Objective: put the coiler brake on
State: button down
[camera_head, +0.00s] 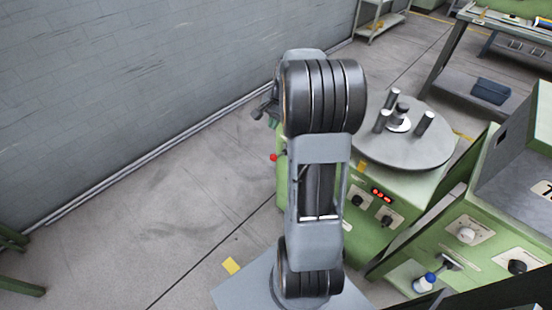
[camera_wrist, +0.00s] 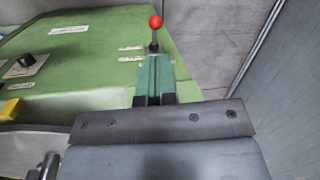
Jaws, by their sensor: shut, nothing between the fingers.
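The coiler is a green cabinet (camera_head: 375,233) with a grey round plate (camera_head: 425,150) bearing several upright posts. Its brake lever (camera_wrist: 156,30), a dark rod with a red ball on top, stands at the cabinet's edge in the wrist view. The red ball (camera_head: 273,157) also shows left of my arm in the head view. My gripper (camera_wrist: 154,60) is shut and empty, with its green fingers pointing toward the lever. The fingertips appear close to the lever's base; I cannot tell whether they touch. In the head view my gripper is mostly hidden behind my arm.
Two small white labels (camera_wrist: 131,53) lie beside the lever. A knob (camera_wrist: 26,61) and a yellow block (camera_wrist: 10,109) are at the left. A grey wall (camera_head: 130,90) runs along the left, with open floor before it. Another green machine (camera_head: 460,250) stands at the right.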

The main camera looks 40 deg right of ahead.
aim_at(275, 156)
jog(key=d+f+m+b, duration=0.1)
jog(key=d+f+m, duration=0.1)
jog(key=d+f, duration=0.3)
jog(key=shift+w+d+m, duration=0.25)
jog(key=shift+d+m, duration=0.15)
jog(key=b+x, duration=0.1)
jog(key=x, duration=1.3)
jog(key=shift+a+b, duration=0.25)
jog(key=shift+b, duration=0.1)
jog(key=shift+s, duration=0.1)
